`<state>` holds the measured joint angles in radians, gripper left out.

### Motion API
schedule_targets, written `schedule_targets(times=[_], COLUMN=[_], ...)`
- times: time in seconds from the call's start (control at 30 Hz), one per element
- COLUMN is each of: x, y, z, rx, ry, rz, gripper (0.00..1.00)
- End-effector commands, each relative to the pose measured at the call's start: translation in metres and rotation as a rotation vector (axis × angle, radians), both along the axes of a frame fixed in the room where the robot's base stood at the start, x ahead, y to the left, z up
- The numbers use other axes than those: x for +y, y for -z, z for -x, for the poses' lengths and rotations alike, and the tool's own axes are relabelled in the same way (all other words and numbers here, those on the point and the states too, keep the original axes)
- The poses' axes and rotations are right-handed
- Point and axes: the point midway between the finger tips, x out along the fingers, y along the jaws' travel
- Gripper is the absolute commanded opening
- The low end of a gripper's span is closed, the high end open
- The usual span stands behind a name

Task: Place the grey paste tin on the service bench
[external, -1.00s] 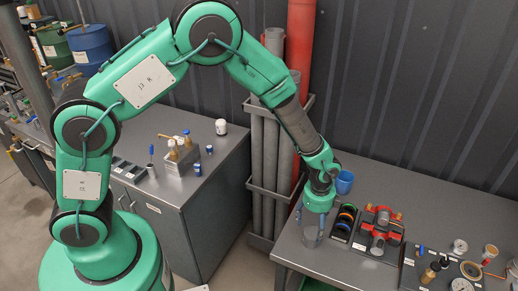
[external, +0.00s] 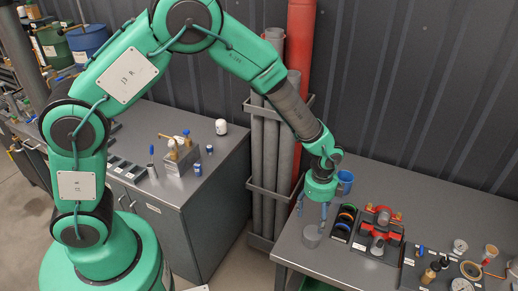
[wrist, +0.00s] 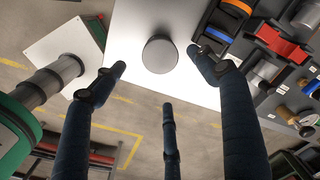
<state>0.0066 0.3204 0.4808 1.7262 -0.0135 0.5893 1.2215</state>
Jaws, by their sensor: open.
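The grey paste tin (external: 312,237) stands on the near left corner of the grey bench (external: 345,262) at the right. My gripper (external: 311,211) is just above the tin, pointing down, open and empty, with its fingers apart from it. In the wrist view the tin's round lid (wrist: 160,54) shows beyond the spread fingertips of my gripper (wrist: 158,76), on the pale bench top (wrist: 140,25). Its side is hidden there.
A blue mug (external: 345,182), a rack of coloured rings (external: 344,222) and a red and grey pump (external: 379,230) stand right of the tin. Gauges and small parts lie farther right. Another grey bench (external: 215,150) holds bottles and jars. Grey pipes (external: 264,170) stand between the benches.

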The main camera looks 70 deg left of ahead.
Motion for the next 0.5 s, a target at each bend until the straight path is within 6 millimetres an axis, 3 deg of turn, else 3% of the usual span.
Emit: schedule_targets(times=[0.27, 0.37, 0.5], x=[0.0, 0.0, 0.001], y=[-0.01, -0.026, -0.062], z=[0.001, 0.004, 0.011], rx=[-0.007, -0.018, -0.044], ry=[-0.015, -0.04, -0.101], rz=[0.001, 0.002, 0.004], gripper=[0.73, 0.73, 0.73])
